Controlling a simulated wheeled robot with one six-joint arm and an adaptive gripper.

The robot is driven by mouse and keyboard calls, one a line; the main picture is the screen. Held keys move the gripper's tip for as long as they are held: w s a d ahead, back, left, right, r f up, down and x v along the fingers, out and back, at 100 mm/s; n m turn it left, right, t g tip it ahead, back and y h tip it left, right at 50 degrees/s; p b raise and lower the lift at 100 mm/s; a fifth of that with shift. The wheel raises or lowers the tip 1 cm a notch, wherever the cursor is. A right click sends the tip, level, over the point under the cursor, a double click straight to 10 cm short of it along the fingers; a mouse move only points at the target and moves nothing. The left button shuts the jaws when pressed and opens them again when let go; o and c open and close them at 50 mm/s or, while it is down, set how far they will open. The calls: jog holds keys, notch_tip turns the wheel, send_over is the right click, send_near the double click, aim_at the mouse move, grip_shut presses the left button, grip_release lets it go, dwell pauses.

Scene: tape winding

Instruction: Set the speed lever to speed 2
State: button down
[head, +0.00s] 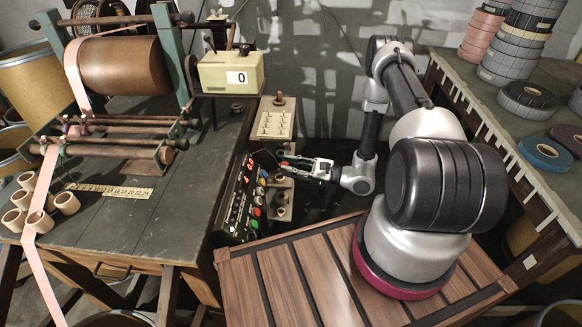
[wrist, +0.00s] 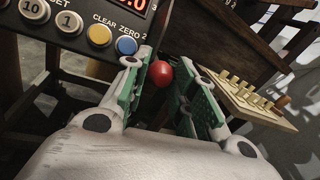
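The speed lever shows in the wrist view as a round red knob (wrist: 162,74) at the right edge of the control panel (wrist: 70,22), by small scale figures of which a 2 and a 3 can be read. My gripper (wrist: 168,88) is open, and the knob appears between its two green-padded fingers, nearer the left one. I cannot tell whether either finger touches it. The lever's shaft is hidden.
The panel has red digits and several coloured buttons (head: 257,200). A cream board with pegs (head: 274,119) stands just behind my gripper. The winding table (head: 110,225) with its roller is at left. A side table (head: 490,120) with tape rolls is at right.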

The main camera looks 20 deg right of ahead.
jog(key=shift+r, duration=0.15)
jog(key=r+h, duration=0.1)
jog(key=r+g+h, duration=0.1)
jog(key=r, duration=0.1)
jog(key=a+r+g+h, duration=0.1)
jog(key=shift+w+r+n+h, duration=0.2)
jog(key=shift+r+n+h, duration=0.2)
jog(key=shift+w+a+r, duration=0.15)
jog(key=shift+a+r, duration=0.1)
jog(key=shift+r, duration=0.4)
jog(key=c, duration=1.2)
grip_release()
jog(key=shift+o, duration=0.3)
jog(key=v, duration=1.2)
